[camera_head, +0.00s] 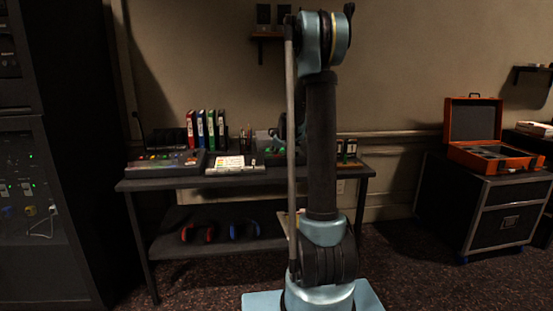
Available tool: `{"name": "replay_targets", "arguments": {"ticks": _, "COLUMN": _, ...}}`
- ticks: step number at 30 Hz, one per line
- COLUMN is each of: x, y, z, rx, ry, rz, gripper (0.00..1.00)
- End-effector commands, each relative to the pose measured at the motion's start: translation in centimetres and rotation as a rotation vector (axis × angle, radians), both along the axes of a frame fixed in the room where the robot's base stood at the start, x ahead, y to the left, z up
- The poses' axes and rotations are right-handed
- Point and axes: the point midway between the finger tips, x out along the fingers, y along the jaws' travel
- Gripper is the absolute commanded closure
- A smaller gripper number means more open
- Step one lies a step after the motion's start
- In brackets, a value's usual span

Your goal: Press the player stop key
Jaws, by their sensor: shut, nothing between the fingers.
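A dark desk (190,184) stands against the back wall. A console (168,161) with small coloured lights or buttons sits at its left end. A pale panel or sheet (236,165) with coloured marks lies beside it. Another dark unit (268,147) with a greenish part stands farther right, partly hidden by my arm. I cannot tell which unit is the player, and no stop key can be made out at this size. My arm rises in front of the desk and hides part of its right half. My gripper's fingers do not show.
Several coloured binders (205,129) stand at the back of the desk. Red and blue headphones (239,231) lie on the lower shelf. A dark rack (40,180) stands at left. An orange case (475,135), open, sits on a black flight case (484,205) at right. Carpet between is clear.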

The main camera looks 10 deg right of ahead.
Motion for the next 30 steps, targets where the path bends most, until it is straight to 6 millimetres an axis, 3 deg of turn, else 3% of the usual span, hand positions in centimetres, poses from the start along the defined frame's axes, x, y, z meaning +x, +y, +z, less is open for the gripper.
{"name": "replay_targets", "arguments": {"ticks": 23, "x": 0.0, "y": 0.0, "z": 1.7, "rx": 0.0, "ry": 0.0, "rz": 0.0, "gripper": 1.0}}
{"name": "replay_targets", "arguments": {"ticks": 30, "x": 0.0, "y": 0.0, "z": 3.5, "rx": 0.0, "ry": 0.0, "rz": 0.0, "gripper": 1.0}}
